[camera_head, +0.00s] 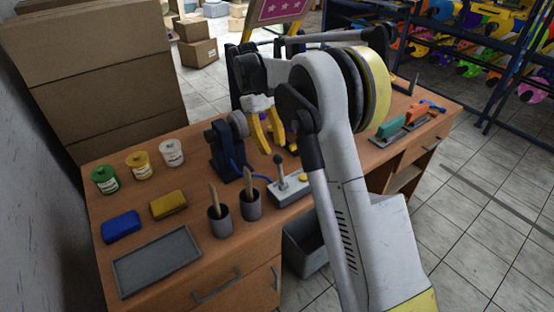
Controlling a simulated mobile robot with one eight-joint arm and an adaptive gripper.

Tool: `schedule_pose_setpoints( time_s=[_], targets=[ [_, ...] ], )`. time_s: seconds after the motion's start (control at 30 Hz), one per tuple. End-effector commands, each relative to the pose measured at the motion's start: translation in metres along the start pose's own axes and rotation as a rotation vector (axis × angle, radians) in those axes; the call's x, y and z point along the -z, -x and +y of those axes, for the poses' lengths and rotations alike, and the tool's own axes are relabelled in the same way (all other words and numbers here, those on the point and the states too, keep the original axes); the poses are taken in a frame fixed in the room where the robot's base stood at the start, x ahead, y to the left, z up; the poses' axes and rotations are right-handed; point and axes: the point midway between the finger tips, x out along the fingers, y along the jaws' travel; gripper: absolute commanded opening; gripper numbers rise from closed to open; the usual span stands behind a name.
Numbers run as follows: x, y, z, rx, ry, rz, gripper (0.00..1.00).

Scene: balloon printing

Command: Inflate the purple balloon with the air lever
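The air lever (279,172) stands up from a light grey box (291,190) on the wooden table and has a dark round knob. A blue hose runs from the box toward a dark blue machine (229,155) with a grey round head. My gripper (267,144) points down behind the lever box, to the right of the machine. Its two yellow fingers look apart, with no object visible between them. It does not appear to touch the lever. I cannot make out a purple balloon; my arm covers part of the table.
On the table (214,262) are two grey cups (220,222) with wooden sticks, a grey tray (157,262), blue and yellow blocks (121,226), and three paint jars (139,165). Orange and green tools (404,124) lie at the right end. Cardboard boxes stand behind.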

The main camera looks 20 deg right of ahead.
Motion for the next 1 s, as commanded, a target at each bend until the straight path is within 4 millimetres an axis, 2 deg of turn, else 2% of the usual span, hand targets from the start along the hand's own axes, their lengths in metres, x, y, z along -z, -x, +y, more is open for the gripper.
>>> schedule_pose_setpoints(
  time_s=[0.1, 0.33, 0.37, 0.4, 0.47, 0.53, 0.67, 0.77, 0.87, 1.0],
  targets=[
    [0.0, 0.006, 0.0, 0.0, 0.0, 0.0, 0.33],
    [0.0, 0.007, 0.0, 0.0, 0.0, 0.0, 0.33],
    [0.0, 0.007, 0.0, 0.0, 0.0, 0.0, 0.29],
    [0.0, 0.007, 0.0, 0.001, -0.004, 0.002, 0.16],
    [-0.003, 0.006, 0.001, 0.006, -0.035, 0.014, 0.0],
    [-0.008, 0.004, 0.004, 0.022, -0.122, 0.046, 0.0],
    [-0.025, -0.004, 0.013, 0.101, -0.445, 0.156, 0.0],
    [-0.041, -0.011, 0.016, 0.205, -0.759, 0.247, 0.0],
    [-0.057, -0.016, 0.017, 0.341, -1.08, 0.319, 0.0],
    [-0.087, -0.022, 0.013, 0.622, -1.587, 0.382, 0.0]
  ],
)
